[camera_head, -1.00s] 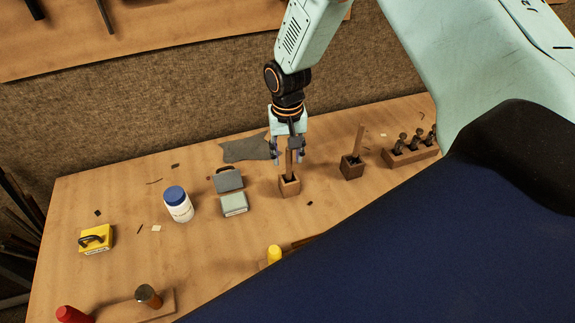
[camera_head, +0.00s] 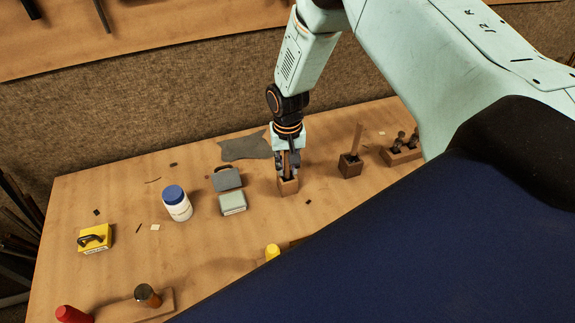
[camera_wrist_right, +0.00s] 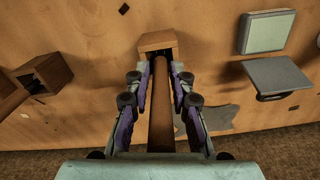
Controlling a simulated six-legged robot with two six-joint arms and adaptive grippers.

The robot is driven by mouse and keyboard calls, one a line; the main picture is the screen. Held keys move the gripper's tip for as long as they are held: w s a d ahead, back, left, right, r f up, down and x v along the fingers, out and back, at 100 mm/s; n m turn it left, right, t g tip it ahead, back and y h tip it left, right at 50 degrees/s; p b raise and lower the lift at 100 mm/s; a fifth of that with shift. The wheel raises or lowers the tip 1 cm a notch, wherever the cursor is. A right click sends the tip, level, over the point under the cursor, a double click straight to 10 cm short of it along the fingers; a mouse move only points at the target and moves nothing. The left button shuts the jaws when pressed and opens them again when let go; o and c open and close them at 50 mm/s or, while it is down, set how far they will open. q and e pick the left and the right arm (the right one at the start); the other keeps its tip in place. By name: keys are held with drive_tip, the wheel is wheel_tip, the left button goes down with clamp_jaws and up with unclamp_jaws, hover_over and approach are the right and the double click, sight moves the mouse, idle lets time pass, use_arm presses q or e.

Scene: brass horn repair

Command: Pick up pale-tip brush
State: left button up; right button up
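A brush with a brown wooden handle (camera_wrist_right: 161,110) stands upright in a small wooden block (camera_head: 288,186); its tip is hidden in the block, so I cannot see its colour. My right gripper (camera_head: 288,172) is lowered over it from above, with its fingers closed in on both sides of the handle just above the block. The wrist view shows the purple finger pads (camera_wrist_right: 162,75) flanking the handle. A second handle (camera_head: 357,138) stands in a similar block (camera_head: 350,166) to the right. My left gripper is not in view.
A grey-green box (camera_head: 232,204) and its grey companion (camera_head: 227,179) lie just left of the block. A white jar with blue lid (camera_head: 177,206) is further left. A grey cloth (camera_head: 245,146) lies behind. A rack with dark-headed tools (camera_head: 402,153) is at right.

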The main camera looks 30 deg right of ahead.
drive_tip(key=shift+c, duration=1.4)
drive_tip(key=shift+s+a+r, duration=0.1)
drive_tip(key=shift+s+r, duration=0.05)
clamp_jaws()
